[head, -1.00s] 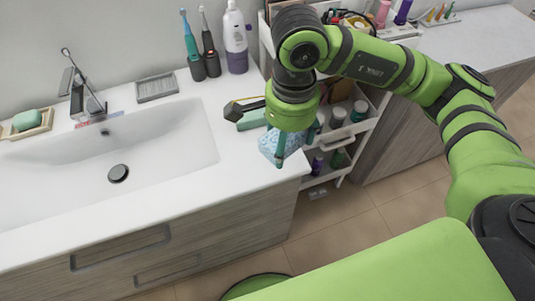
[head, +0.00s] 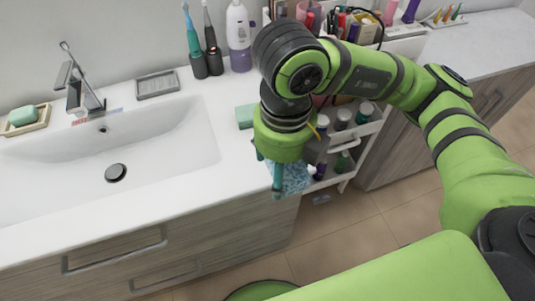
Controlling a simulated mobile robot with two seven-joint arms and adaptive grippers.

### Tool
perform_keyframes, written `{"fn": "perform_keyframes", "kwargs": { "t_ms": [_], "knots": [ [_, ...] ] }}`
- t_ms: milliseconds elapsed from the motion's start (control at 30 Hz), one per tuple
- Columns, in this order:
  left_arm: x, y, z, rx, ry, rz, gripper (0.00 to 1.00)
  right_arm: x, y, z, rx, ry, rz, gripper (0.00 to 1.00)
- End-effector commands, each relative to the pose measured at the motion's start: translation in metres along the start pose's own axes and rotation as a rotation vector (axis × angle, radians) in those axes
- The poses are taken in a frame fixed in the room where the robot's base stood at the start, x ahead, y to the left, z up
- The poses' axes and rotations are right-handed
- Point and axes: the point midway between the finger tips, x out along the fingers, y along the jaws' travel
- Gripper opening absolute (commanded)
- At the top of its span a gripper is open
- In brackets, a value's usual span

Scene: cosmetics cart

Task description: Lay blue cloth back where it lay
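The blue patterned cloth (head: 294,178) is at the front right corner of the white counter, below my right gripper. My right gripper (head: 270,174) points down at this corner, and its teal fingertips are at the cloth's left side. The cloth has shifted together with the gripper, so it appears held. The grip itself is partly hidden by the near finger and the wrist. Whether the cloth touches the counter cannot be told. My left gripper is not in view.
A sink basin (head: 150,145) fills the left of the counter. A teal block (head: 245,116) lies just behind my gripper. Two electric toothbrushes (head: 205,50) and a purple-white bottle (head: 238,38) stand at the back. A cart with bottles (head: 343,119) stands right of the counter.

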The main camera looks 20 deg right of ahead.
Motion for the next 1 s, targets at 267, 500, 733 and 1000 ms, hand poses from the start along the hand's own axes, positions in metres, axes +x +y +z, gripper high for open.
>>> {"fn": "perform_keyframes", "kwargs": {
  "t_ms": [267,500,733,1000],
  "knots": [
    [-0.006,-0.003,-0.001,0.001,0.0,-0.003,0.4,0.029,-0.004,0.047,0.029,0.008,-0.001,0.5],
    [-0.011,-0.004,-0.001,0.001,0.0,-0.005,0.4,0.058,-0.008,0.097,0.024,0.005,-0.001,0.5],
    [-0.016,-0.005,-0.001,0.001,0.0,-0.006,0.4,0.071,-0.009,0.115,0.019,0.002,-0.001,0.5],
    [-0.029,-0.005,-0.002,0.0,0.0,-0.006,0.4,0.105,-0.009,0.114,0.02,0.002,-0.001,0.5]
  ]
}}
